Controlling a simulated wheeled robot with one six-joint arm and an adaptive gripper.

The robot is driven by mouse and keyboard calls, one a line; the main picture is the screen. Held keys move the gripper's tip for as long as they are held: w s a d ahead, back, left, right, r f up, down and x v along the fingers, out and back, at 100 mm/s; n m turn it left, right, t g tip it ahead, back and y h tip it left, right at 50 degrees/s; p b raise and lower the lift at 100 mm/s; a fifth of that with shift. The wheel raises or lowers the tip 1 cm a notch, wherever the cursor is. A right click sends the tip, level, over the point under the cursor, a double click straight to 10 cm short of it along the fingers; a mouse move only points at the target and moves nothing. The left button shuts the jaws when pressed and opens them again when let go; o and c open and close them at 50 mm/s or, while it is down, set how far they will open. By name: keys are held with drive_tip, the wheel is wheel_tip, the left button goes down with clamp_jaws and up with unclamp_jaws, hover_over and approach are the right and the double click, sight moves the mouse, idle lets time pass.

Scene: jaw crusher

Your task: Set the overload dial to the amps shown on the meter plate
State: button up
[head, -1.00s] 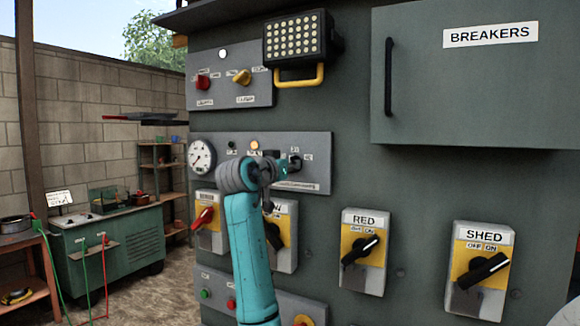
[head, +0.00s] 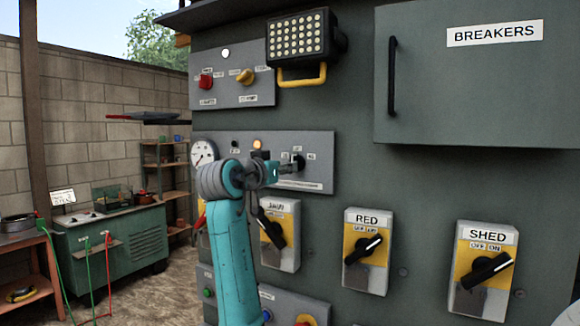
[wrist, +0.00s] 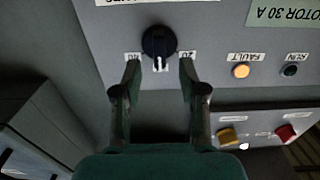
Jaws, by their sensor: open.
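The overload dial is a black knob (wrist: 158,42) on a grey plate, seen upside down in the wrist view. Labels 40 (wrist: 133,57) and 20 (wrist: 187,56) flank it, and a pale mark shows between them at the knob's lower edge. The meter plate (wrist: 290,12) reads MOTOR 30 A. My gripper (wrist: 158,66) is open, with one finger near each label; the knob lies just beyond the fingertips. Whether they touch it cannot be told. In the head view my gripper (head: 284,168) points right, at the dial (head: 298,162).
An amber lamp marked FAULT (wrist: 241,71) glows; the RUN lamp (wrist: 289,70) is dark. A round gauge (head: 203,153) is left of my arm. A work lamp (head: 300,38) with a yellow handle juts out above. Rotary switches stand below, including RED (head: 366,250) and SHED (head: 484,270).

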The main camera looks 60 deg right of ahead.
drive_tip(key=a, duration=0.6)
drive_tip(key=shift+s+a, duration=0.15)
drive_tip(key=shift+s, duration=0.1)
